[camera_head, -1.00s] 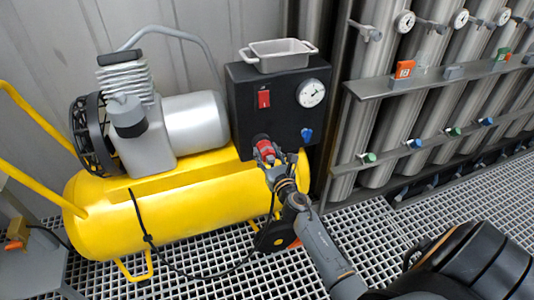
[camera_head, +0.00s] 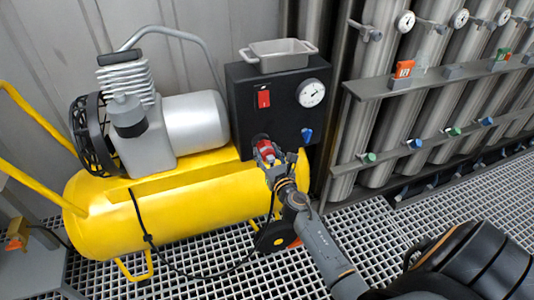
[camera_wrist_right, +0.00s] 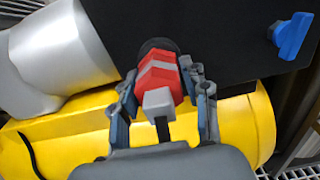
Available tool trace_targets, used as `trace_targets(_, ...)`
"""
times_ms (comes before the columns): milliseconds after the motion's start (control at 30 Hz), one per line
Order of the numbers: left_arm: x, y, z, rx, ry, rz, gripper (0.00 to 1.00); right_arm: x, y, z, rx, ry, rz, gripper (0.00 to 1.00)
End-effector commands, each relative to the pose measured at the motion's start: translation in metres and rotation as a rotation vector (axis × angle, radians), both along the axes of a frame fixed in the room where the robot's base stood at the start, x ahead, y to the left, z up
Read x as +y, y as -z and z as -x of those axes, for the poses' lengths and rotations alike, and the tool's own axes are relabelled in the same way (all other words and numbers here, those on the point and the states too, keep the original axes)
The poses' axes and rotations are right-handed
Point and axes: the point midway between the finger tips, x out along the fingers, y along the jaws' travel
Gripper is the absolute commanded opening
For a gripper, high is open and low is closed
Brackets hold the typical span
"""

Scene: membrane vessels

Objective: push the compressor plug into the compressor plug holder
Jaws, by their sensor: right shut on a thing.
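The red compressor plug (camera_head: 265,149) has a grey band and a grey rear block; it shows large in the right wrist view (camera_wrist_right: 160,74). My right gripper (camera_head: 276,160) is shut on it, with one finger on each side in the wrist view (camera_wrist_right: 163,90). The plug's front end points at a dark round piece (camera_wrist_right: 158,46) on the front of the black panel box, likely the compressor plug holder. The plug appears to meet it; how deep it sits is hidden by the plug itself. My left gripper is not in view.
The yellow compressor tank (camera_head: 180,205) lies below the plug. A blue knob (camera_head: 307,135), red switch (camera_head: 264,99) and gauge (camera_head: 311,93) are on the black box (camera_head: 285,120), with a grey tray (camera_head: 280,54) on top. Steel cylinders (camera_head: 390,100) stand at right.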

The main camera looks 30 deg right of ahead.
Motion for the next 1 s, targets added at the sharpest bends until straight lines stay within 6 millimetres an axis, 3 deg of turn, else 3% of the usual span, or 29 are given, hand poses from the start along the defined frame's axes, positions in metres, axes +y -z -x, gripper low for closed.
trace_targets(433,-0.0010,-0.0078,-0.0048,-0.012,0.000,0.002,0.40,-0.0022,-0.0003,-0.0090,-0.001,0.000,0.000,0.00)
trace_targets(467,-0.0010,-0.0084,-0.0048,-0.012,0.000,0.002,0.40,-0.0021,-0.0003,-0.0087,-0.001,0.000,0.000,0.52)
trace_targets(567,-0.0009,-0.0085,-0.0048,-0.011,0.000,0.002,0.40,-0.0021,-0.0003,-0.0086,-0.001,0.000,0.000,0.72)
trace_targets(1000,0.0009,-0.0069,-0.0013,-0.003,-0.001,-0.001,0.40,0.0001,0.0010,0.0007,0.001,-0.001,0.002,0.72)
